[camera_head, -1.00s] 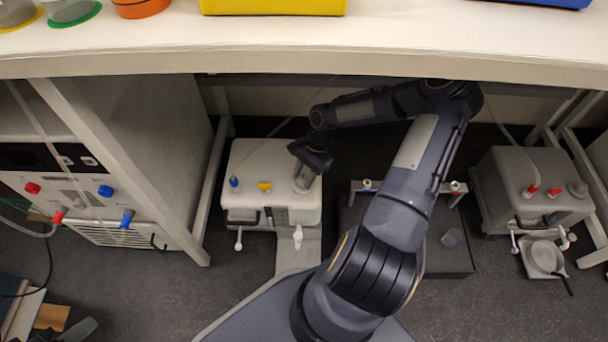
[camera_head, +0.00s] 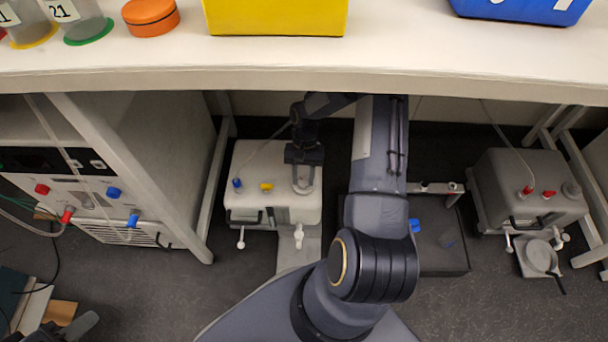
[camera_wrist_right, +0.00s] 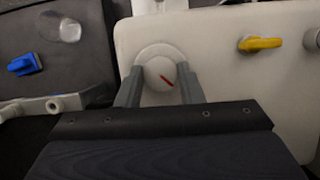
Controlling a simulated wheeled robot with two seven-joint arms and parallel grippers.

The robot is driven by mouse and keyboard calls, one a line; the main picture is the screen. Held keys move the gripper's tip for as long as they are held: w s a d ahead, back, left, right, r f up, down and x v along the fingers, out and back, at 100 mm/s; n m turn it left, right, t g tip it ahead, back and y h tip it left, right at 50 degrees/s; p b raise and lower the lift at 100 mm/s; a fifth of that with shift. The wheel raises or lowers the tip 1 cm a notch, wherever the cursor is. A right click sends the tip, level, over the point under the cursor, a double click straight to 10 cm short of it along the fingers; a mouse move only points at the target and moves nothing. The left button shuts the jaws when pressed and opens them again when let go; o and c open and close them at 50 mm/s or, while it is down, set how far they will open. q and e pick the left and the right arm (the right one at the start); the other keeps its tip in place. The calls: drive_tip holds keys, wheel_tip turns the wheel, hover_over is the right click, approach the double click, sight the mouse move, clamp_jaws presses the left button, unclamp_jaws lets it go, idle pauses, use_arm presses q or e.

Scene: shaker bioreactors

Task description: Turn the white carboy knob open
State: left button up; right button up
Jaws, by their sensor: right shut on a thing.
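The white carboy (camera_head: 265,205) stands on the floor under the bench, left of my right arm. Its round white knob (camera_wrist_right: 160,73) with a red mark shows in the right wrist view, on the carboy's top. My right gripper (camera_wrist_right: 160,92) is shut on the knob, one grey finger on each side. In the head view my right gripper (camera_head: 304,180) is over the right part of the carboy's top. The red mark on the knob lies at a slant.
A yellow valve (camera_wrist_right: 260,44) sits on the carboy top, near a blue fitting (camera_head: 237,183).

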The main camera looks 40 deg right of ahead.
drive_tip(key=n+h, duration=0.1)
drive_tip(key=n, duration=0.3)
drive_tip(key=shift+a+n+g+h, duration=0.15)
drive_tip(key=shift+n+g+h, duration=0.25)
drive_tip(key=n+h, duration=0.1)
drive_tip(key=n, duration=0.3)
drive_tip(key=shift+a+n+h, duration=0.1)
drive_tip(key=shift+n+h, duration=0.2)
drive_tip(key=shift+h, duration=0.1)
drive_tip(key=o, duration=1)
